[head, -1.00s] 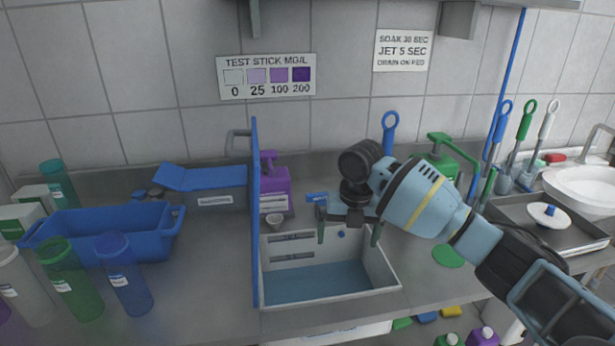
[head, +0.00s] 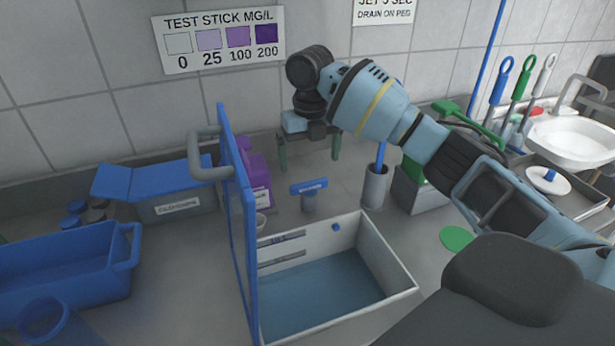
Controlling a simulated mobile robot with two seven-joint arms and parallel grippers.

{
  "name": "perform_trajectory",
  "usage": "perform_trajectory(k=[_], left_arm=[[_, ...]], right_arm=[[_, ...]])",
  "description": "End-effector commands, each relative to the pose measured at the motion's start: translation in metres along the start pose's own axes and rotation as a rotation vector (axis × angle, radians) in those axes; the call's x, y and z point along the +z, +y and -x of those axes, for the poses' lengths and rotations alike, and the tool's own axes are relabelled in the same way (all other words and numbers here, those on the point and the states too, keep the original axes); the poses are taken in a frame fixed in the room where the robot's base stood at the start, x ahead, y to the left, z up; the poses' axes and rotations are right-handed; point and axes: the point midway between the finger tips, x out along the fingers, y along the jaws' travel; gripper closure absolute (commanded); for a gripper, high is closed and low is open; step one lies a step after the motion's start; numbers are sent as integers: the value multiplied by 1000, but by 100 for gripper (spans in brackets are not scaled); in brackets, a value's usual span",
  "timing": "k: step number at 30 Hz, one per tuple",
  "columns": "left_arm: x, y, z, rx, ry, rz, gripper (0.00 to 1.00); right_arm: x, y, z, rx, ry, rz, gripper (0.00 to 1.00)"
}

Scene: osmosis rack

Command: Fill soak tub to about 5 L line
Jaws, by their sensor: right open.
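A white-walled open tub (head: 397,284), which I take as the soak tub, sits in the counter. Its inside is flat blue; I cannot tell how deep any water is, and I can read no 5 L line. A blue lid (head: 236,215) with a grey handle stands upright along its left side. A blue T-shaped handle (head: 309,187) stands on a grey stem just behind the tub. My right gripper (head: 309,160) is open and empty, fingers pointing down, above and behind that handle in the picture; I see no contact. My left gripper is out of view.
A blue bin (head: 70,265) and a grey box with a blue lid (head: 178,204) lie left. A purple bottle (head: 258,180) is partly hidden by the upright lid. A grey holder (head: 375,187) stands right of the T-handle. A white basin (head: 575,140) is far right.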

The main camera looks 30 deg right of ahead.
Motion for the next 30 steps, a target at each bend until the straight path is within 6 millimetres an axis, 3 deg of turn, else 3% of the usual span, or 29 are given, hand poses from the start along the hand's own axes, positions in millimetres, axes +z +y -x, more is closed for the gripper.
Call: perform_trajectory(k=[12, 25, 30], left_arm=[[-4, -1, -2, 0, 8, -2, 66], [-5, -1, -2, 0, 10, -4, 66], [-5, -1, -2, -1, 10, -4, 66]], right_arm=[[0, 0, -58, -2, 0, -1, 0], [0, 0, -69, -1, -1, -1, 0], [0, 0, -69, -1, -1, -1, 21]])
